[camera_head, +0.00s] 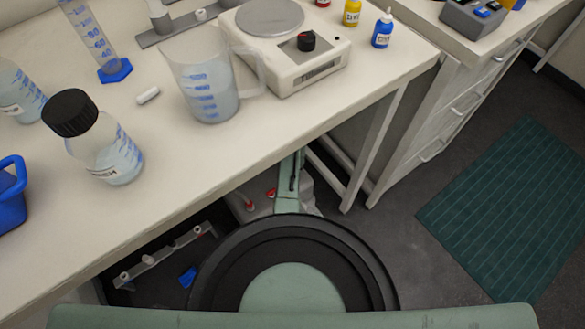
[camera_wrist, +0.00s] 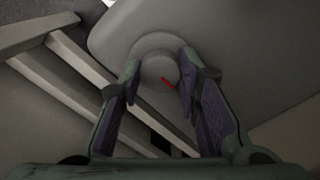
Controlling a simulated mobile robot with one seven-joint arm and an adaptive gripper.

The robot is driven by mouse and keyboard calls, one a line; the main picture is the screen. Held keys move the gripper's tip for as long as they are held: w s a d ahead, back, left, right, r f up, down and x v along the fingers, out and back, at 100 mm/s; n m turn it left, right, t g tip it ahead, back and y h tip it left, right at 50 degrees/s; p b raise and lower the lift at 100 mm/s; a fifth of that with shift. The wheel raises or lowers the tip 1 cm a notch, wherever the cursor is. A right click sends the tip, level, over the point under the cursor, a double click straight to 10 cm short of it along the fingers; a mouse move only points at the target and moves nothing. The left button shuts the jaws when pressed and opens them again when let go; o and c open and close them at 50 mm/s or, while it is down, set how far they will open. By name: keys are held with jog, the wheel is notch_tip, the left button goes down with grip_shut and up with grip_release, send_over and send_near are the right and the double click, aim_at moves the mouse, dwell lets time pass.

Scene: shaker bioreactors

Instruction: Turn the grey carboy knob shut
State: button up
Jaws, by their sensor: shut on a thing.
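In the wrist view the grey knob (camera_wrist: 158,71) is a round disc with a short red mark on its lower right part. It sits on the pale grey carboy (camera_wrist: 235,45). My gripper (camera_wrist: 160,66) is shut on the knob, with one finger at its left side and one at its right. In the head view a pale body with red parts (camera_head: 256,207), probably the carboy, shows partly under the bench beside my arm. My gripper and the knob cannot be made out there.
The white bench (camera_head: 150,185) overhangs the area. It carries a black-capped bottle (camera_head: 117,150), a beaker (camera_head: 205,90) and a scale (camera_head: 290,55). Pale frame bars (camera_wrist: 85,65) lie left of the knob in the wrist view. Open floor with a green mat (camera_head: 515,210) lies right.

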jog(key=shift+m, duration=0.4)
jog(key=o, duration=1.1)
jog(key=shift+o, duration=0.2)
jog(key=shift+r, duration=0.1)
notch_tip(320, 180, up, 12)
dwell(0.4)
